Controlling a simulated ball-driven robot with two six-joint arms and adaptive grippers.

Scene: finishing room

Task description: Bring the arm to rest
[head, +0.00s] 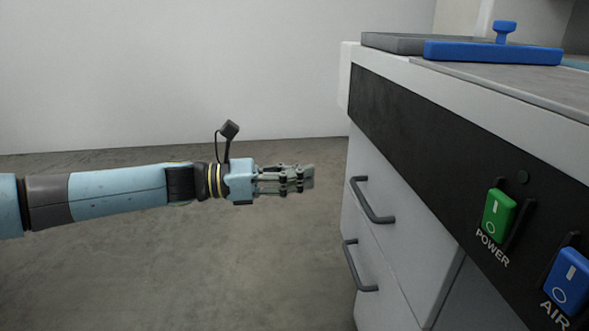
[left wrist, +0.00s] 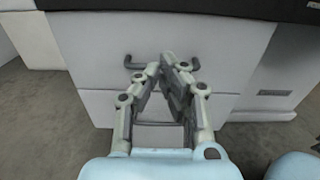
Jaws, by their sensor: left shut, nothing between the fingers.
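My left arm (head: 118,190) reaches in from the left in the head view, stretched out roughly level. My left gripper (head: 300,178) is at its end, shut and empty, pointing right towards the white drawer cabinet. In the left wrist view the fingers of my left gripper (left wrist: 160,75) come together in front of the drawer fronts. In that view they overlap part of a drawer handle (left wrist: 135,64). In the head view a gap of floor shows between the fingertips and the cabinet. My right gripper is not in view.
The white cabinet (head: 365,230) at the right has two dark drawer handles, the upper (head: 370,203) and the lower (head: 356,268). Its dark panel carries a green POWER switch (head: 497,216) and a blue AIR switch (head: 569,281). A blue tool with a knob (head: 492,52) lies on top. Floor left of the cabinet is clear.

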